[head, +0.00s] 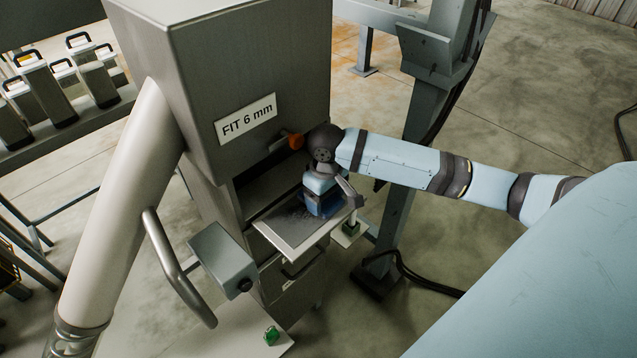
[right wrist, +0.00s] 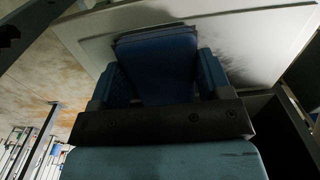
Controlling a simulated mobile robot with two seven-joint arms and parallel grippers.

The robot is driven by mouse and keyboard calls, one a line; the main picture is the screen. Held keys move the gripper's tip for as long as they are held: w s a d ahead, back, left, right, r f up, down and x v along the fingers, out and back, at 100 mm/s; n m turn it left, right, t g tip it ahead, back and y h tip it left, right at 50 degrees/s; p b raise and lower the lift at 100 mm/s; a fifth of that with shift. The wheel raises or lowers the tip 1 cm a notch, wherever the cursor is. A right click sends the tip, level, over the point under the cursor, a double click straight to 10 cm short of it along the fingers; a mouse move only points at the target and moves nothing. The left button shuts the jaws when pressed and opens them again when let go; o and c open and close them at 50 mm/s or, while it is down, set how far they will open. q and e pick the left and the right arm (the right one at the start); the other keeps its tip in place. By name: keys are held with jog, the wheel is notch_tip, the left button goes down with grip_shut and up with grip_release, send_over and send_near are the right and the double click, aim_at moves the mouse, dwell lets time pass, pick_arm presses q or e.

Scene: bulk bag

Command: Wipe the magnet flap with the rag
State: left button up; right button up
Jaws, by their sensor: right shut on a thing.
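The magnet flap (head: 288,238) is a pale flat plate sticking out from the front opening of the grey housing. Dark dust lies on its inner part; the smear also shows on the flap in the right wrist view (right wrist: 262,35). My right gripper (head: 322,208) is over the right part of the flap, shut on the folded blue rag (right wrist: 158,65). The rag also shows in the head view (head: 328,206), low against the flap; I cannot tell for certain whether it touches. My left gripper is not in view.
The housing (head: 245,70) bears a "FIT 6 mm" sign (head: 246,118). An orange knob (head: 295,141) is beside my right wrist. A grey box (head: 222,260) and a slanted pale pipe (head: 125,200) stand left of the flap. A steel post (head: 405,160) stands behind my right arm.

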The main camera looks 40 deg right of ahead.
aim_at(292, 233)
jog(key=shift+w+d, duration=0.2)
jog(key=shift+d, duration=1)
jog(key=shift+w+d, duration=0.15)
jog(key=shift+d, duration=1)
jog(key=shift+f, duration=0.1)
jog(key=shift+s+a, duration=0.1)
jog(key=shift+a, duration=0.05)
jog(key=shift+s+a, duration=0.15)
jog(key=shift+a, duration=1.1)
jog(key=shift+s+a+r, duration=0.1)
jog(key=shift+s+a, duration=0.05)
jog(key=shift+a, duration=1.1)
jog(key=shift+s+a+r, duration=0.1)
jog(key=shift+a, duration=1.15)
jog(key=shift+s+a+f, duration=0.1)
jog(key=shift+s+a, duration=0.1)
jog(key=shift+a, duration=0.85)
jog(key=shift+s+a+f, duration=0.1)
jog(key=shift+s+a, duration=0.05)
jog(key=shift+a, duration=0.9)
jog(key=shift+s+a+r, duration=0.1)
jog(key=shift+s+a, duration=0.1)
jog(key=shift+a, duration=1.5)
jog(key=shift+r, duration=0.1)
